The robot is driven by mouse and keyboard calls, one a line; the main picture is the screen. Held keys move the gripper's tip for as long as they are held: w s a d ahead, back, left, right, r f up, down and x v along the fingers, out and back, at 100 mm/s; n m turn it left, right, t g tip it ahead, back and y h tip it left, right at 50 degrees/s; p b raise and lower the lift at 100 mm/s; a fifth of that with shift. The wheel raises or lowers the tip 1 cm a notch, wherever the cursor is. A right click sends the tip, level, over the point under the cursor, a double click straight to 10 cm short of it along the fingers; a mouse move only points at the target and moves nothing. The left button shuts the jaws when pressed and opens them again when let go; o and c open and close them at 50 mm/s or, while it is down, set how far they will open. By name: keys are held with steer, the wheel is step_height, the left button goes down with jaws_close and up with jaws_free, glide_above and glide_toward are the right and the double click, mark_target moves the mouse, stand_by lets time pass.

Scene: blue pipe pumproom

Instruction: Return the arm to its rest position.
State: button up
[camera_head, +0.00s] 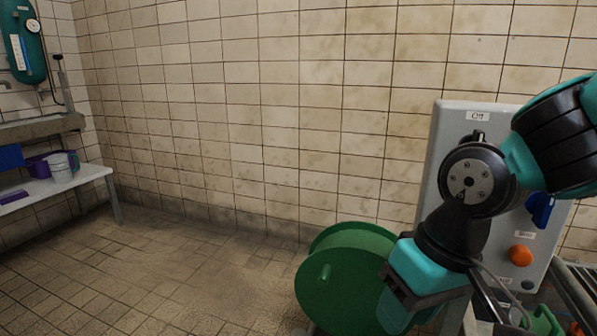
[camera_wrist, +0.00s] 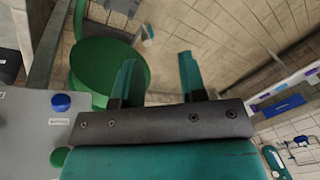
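My arm (camera_head: 468,185) reaches down across the right side of the head view, in front of a grey control panel. My gripper (camera_wrist: 159,78) shows in the wrist view with its two teal fingers well apart and nothing between them. In the head view its teal body hangs beside the green reel, and the fingertips are hard to make out. The gap between the fingers shows only tiled surface.
The grey panel (camera_head: 453,125) carries an "Off" label and an orange button (camera_head: 521,255). The green reel (camera_head: 340,275) stands close to my gripper. A bench (camera_head: 95,174) with a purple container stands far left. The floor (camera_head: 170,265) between is clear.

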steer(key=s+d+r+n+y+p, duration=0.15)
steer(key=s+r, duration=0.25)
steer(key=s, duration=0.4)
step_height(320, 180, up, 37)
steer(key=p, duration=3.7)
steer(key=shift+d+r+n+g, duration=0.2)
steer(key=shift+d+n+g, duration=0.1)
steer(key=shift+n, duration=0.15)
